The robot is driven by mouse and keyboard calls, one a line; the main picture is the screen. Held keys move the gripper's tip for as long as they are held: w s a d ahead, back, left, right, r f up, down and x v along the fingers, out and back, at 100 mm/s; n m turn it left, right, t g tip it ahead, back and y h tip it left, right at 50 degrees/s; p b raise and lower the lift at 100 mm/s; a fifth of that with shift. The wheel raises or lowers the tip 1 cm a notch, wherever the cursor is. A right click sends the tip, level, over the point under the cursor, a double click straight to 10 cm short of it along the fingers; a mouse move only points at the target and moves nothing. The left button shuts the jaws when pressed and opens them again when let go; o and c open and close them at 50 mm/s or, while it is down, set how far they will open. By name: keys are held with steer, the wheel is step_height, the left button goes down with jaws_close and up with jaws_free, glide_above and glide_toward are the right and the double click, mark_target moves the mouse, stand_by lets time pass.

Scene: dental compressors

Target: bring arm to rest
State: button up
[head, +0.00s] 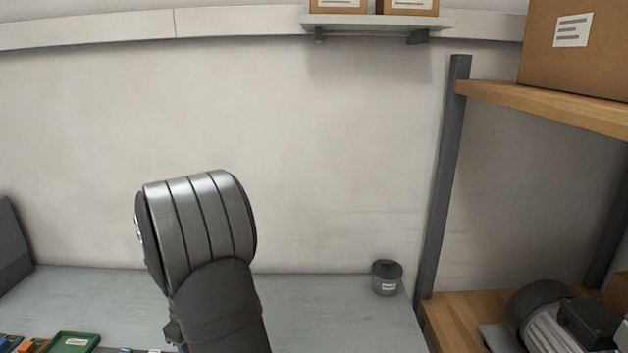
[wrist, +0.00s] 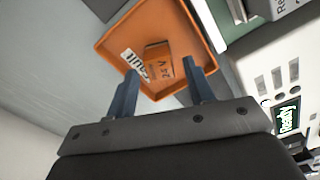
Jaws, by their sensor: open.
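My arm (head: 205,235) stands raised in the head view, left of the middle, in front of the pale wall; the gripper end is not visible there. In the wrist view my gripper (wrist: 167,85) is open, its two dark fingers spread apart with nothing held between them. Beyond the fingertips is an orange tray (wrist: 113,40) with a small orange box (wrist: 158,62) and a white barcode label (wrist: 134,61) in it. The fingers overlap the tray in the picture; I cannot tell the distance.
A grey lidded pot (head: 386,278) stands on the bench (head: 320,300) beside a shelf post (head: 443,180). A motor-like unit (head: 560,325) sits on the lower wooden shelf at right. A green tray (head: 72,342) lies at lower left. A device with a lit display (wrist: 289,116) is right of my gripper.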

steer(key=r, duration=0.1)
steer(key=d+r, duration=0.1)
steer(key=r, duration=0.1)
steer(key=shift+d+r, duration=0.1)
steer(key=d+r, duration=0.6)
steer(key=d, duration=0.4)
steer(key=s+a+r+n, duration=0.1)
steer(key=s+a, duration=0.1)
steer(key=a, duration=0.8)
steer(key=s+a+r+n, duration=0.2)
steer(key=a, duration=0.8)
steer(key=s+a, duration=0.6)
steer(key=a, duration=0.2)
steer(key=s+a+f+n, duration=0.1)
steer(key=s+a, duration=0.4)
steer(key=a, duration=0.4)
steer(key=shift+s+a, duration=0.3)
steer(key=shift+s, duration=0.05)
